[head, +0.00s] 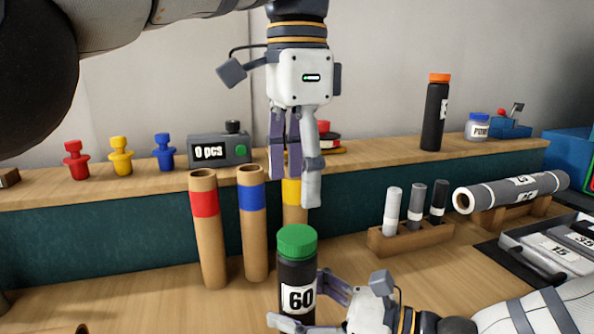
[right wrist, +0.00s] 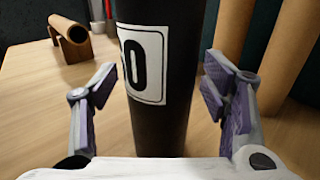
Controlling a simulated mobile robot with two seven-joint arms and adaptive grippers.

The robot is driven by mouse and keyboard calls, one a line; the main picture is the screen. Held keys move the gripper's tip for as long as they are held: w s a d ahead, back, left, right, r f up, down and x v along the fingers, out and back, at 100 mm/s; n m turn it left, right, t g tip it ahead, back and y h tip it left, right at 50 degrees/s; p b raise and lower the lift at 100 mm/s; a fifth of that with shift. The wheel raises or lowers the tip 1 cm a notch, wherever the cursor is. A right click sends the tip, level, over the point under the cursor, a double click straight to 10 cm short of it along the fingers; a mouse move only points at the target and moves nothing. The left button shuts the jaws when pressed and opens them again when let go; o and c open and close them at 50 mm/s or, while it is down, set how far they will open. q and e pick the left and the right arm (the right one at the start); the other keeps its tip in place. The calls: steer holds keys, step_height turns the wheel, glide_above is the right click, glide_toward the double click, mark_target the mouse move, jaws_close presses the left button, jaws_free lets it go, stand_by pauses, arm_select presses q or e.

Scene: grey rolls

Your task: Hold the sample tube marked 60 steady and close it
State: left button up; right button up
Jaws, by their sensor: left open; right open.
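The black sample tube (head: 297,268) marked 60 stands upright on the bench at the bottom centre of the head view. A green cap (head: 297,241) sits on its top; I cannot tell how tightly. My left gripper (head: 296,188) is open and empty, pointing down above the cap with a gap between. My right gripper (head: 306,308) is open, low at the tube's body, reaching in from the right. In the right wrist view the tube (right wrist: 152,100) with part of its label stands between the open fingers, with visible space on both sides.
Cardboard tubes with red (head: 207,230), blue (head: 252,225) and yellow (head: 294,202) bands stand close behind and left. A wooden rack (head: 410,240) of small tubes and a grey roll (head: 512,192) on a stand are to the right. A shelf (head: 370,153) runs behind.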

steer(key=v, duration=1)
steer(key=shift+d, duration=0.35)
steer(key=shift+s+d, duration=0.35)
steer(key=shift+d, duration=0.25)
